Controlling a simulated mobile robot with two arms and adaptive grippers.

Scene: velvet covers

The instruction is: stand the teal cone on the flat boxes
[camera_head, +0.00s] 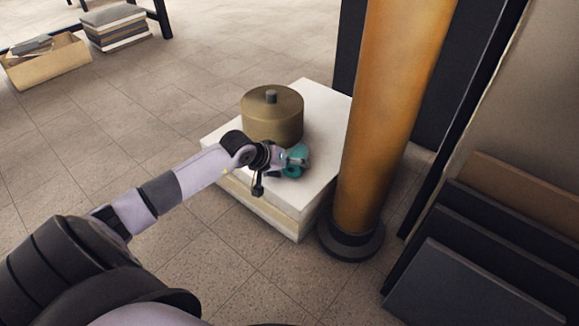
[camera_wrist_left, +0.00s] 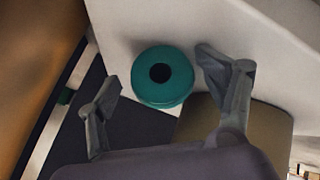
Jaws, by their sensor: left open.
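The teal cone (camera_head: 291,172) is at the front part of the pale flat boxes (camera_head: 320,105), beside a brass drum. It is partly hidden by my left gripper (camera_head: 284,160) in the head view. In the left wrist view the cone (camera_wrist_left: 162,91) shows as a teal round with a dark centre. It lies between and beyond the two spread fingers of my left gripper (camera_wrist_left: 158,68), with gaps on both sides. That gripper is open and holds nothing. The cone appears to rest on the white top, but its contact is mostly hidden. My right gripper is out of view.
The brass drum (camera_head: 272,118) stands on the boxes behind my gripper. A thick orange column (camera_head: 390,110) rises close at their right. Dark panels (camera_head: 470,270) lean at the far right. A cardboard box (camera_head: 48,65) and a stack (camera_head: 117,28) sit far left. Tiled floor is clear at left.

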